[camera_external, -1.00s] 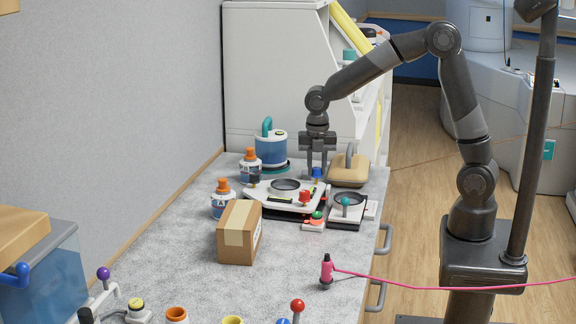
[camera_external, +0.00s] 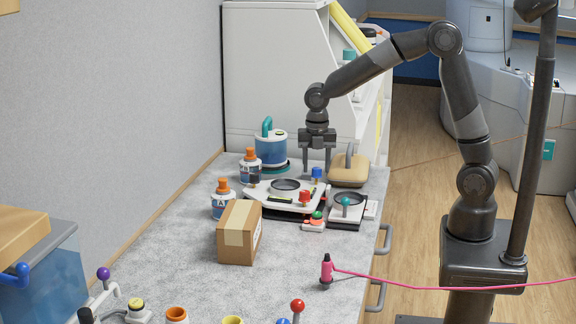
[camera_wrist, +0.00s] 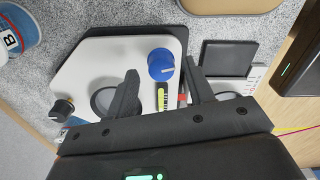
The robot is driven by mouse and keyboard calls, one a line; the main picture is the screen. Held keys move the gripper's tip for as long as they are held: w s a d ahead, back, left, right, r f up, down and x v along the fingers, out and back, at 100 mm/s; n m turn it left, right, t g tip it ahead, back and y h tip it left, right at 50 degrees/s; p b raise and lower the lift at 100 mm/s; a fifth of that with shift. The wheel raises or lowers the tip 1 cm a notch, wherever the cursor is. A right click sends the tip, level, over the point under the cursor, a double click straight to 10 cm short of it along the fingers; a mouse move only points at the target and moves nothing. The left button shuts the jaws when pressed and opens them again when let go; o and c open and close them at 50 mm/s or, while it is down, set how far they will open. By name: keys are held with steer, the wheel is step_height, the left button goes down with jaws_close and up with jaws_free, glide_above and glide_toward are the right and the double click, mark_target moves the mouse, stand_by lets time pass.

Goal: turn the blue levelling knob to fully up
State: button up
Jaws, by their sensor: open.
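The blue levelling knob (camera_external: 317,172) stands at the far right corner of a white levelling plate (camera_external: 272,192) on the counter. In the wrist view the blue knob (camera_wrist: 161,64) has a white pointer mark and lies between and just beyond my fingertips. My gripper (camera_external: 318,173) points down over this corner, its fingers open on either side of the knob in the picture; it also shows open in the wrist view (camera_wrist: 160,72). I cannot tell the exact height of the fingertips against the knob. A green-yellow level strip (camera_wrist: 160,98) lies beside the knob.
A red knob (camera_external: 305,197) and a black knob (camera_external: 254,179) stand at other corners of the plate. A tan padded block with a handle (camera_external: 348,172) is close on the right. A blue canister (camera_external: 271,150) stands behind left. A cardboard box (camera_external: 238,232) is in front.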

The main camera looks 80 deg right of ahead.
mark_target(316, 169)
step_height(316, 169, up, 10)
stand_by(0.3)
steer(key=s+r+m+t, duration=0.2)
steer(key=s+m+t, duration=0.3)
steer(key=s+m, duration=1.5)
steer(key=s, duration=0.5)
steer(key=shift+d+m+t, duration=0.25)
steer(key=shift+m+t, duration=0.05)
steer(key=shift+m, duration=0.1)
